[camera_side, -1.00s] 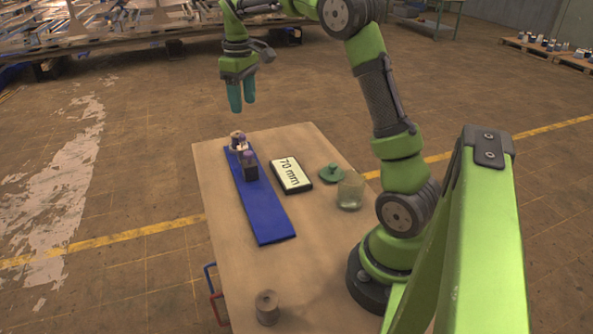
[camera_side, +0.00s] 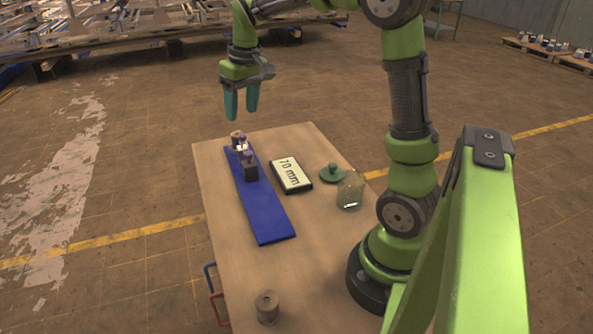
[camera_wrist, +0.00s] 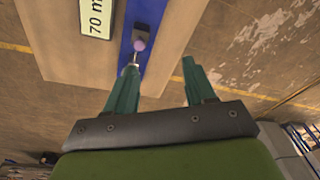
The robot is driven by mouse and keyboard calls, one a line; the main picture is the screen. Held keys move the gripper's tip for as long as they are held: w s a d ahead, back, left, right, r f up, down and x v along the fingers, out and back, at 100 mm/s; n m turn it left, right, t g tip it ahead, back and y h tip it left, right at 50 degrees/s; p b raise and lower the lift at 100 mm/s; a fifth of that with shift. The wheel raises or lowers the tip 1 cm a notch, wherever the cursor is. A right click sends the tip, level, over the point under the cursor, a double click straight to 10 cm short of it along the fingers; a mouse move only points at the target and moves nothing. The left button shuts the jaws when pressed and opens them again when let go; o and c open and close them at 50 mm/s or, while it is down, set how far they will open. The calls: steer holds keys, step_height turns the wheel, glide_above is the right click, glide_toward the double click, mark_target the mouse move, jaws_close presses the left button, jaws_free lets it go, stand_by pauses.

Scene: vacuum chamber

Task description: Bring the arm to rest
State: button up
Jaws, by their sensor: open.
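My gripper (camera_side: 242,106) hangs above the far left part of the table, pointing down with its two teal fingers apart. It is empty. In the wrist view its fingers (camera_wrist: 156,85) are spread, with table and floor between and beyond them. The wooden table (camera_side: 225,272) stands below. On it lies a long blue mat (camera_side: 265,215) carrying a dark block with a purple top (camera_side: 250,170) and small items (camera_side: 238,141) at its far end. The block also shows in the wrist view (camera_wrist: 139,42). My gripper is well clear of these things.
A label plate reading "70 mm" (camera_side: 291,175) lies right of the mat. A green lid with a knob (camera_side: 332,173) and a glass jar (camera_side: 350,190) stand near my arm. A grey-brown cylinder (camera_side: 267,307) stands at the near end. The table's near middle is clear.

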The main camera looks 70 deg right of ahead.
steer(key=s+a+r+t+y, duration=0.1)
steer(key=s+a+t, duration=0.4)
steer(key=s+a, duration=1)
steer(key=shift+s+a+m+y, duration=0.4)
steer(key=shift+a+y, duration=0.05)
steer(key=shift+y, duration=0.05)
